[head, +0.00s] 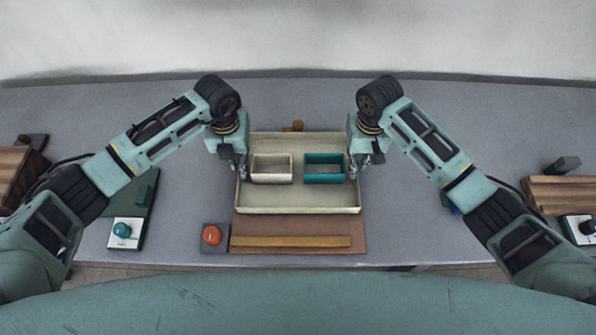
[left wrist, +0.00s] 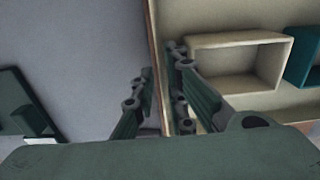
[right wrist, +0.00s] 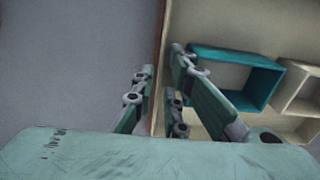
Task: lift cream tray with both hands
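The cream tray (head: 300,208) is a shallow rectangular box in the middle of the head view. It looks level; I cannot tell whether it touches the surface below. My left gripper (head: 240,174) is at its left wall, and my right gripper (head: 354,172) is at its right wall. In the left wrist view the tray's wall runs between the fingers (left wrist: 160,85), which look closed against both sides. The right wrist view shows the same with the right fingers (right wrist: 160,85). The exact contact is partly hidden by the fingers.
A small cream bin (head: 271,179) and a teal bin (head: 324,178) sit in the tray. A brown board (head: 300,229) with a wooden strip lies at the front. A red button (head: 211,234) stands front left, a teal knob (head: 122,230) farther left.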

